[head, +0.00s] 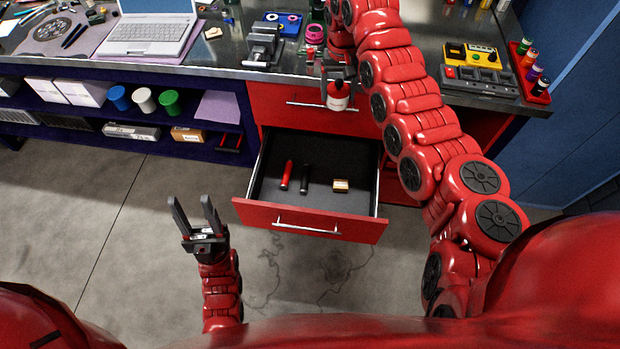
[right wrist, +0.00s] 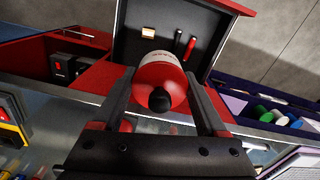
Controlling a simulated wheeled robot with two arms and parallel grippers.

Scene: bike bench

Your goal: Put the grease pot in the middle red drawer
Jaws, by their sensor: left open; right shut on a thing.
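The grease pot (head: 338,96) is red with a white band and a dark knob. My right gripper (head: 338,76) is shut on it and holds it in the air in front of the bench's edge, on the far side of the open drawer. In the right wrist view the pot (right wrist: 162,78) sits between the two fingers, with the drawer beyond it. The middle red drawer (head: 310,217) is pulled open. Inside lie a red-handled tool (head: 287,174), a black-handled tool (head: 305,179) and a small tan box (head: 341,185). My left gripper (head: 196,222) is open and empty, left of the drawer front.
A vise (head: 262,45) and a pink-red spool (head: 315,34) stand on the metal bench top. A laptop (head: 147,34) is at left, and a charger dock (head: 478,78) at right. Cups and boxes fill the blue shelf. The drawer has bare room around its contents.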

